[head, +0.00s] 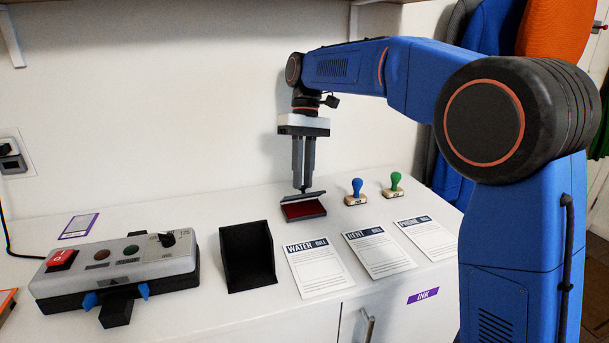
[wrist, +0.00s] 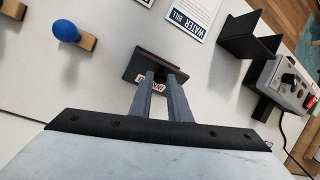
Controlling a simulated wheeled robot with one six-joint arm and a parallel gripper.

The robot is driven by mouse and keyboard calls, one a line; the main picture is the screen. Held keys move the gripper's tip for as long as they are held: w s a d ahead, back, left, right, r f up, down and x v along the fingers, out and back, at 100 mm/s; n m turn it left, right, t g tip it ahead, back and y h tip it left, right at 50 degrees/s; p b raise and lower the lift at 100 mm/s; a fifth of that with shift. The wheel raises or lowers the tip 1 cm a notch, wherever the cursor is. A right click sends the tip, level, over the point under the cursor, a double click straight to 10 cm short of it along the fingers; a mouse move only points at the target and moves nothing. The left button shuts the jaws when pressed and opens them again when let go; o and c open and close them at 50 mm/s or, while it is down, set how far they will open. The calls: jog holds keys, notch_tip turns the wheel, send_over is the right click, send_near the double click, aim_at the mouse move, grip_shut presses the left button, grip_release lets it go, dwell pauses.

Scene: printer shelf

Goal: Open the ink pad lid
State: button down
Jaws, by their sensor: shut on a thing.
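The ink pad (head: 304,211) stands on the white counter, with its red pad showing. Its dark lid (head: 312,196) is tilted up above the pad, partly open. My gripper (head: 303,189) points straight down and is shut on the lid. In the wrist view my two grey fingers (wrist: 161,76) meet the dark lid (wrist: 142,66), and a small label shows between them. The fingertips partly hide the lid, and the red pad is mostly hidden there.
A blue-handled stamp (head: 356,191) and a green-handled stamp (head: 394,184) stand to the right. Three bill sheets, including the water bill (head: 318,266), lie in front. A black tray (head: 247,256) and a grey control box (head: 115,270) stand to the left.

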jog(key=shift+w+a+r+g, duration=0.1)
jog(key=shift+w+g, duration=0.35)
jog(key=shift+g, duration=0.15)
jog(key=c, duration=1.7)
grip_release()
jog(key=shift+o, duration=0.2)
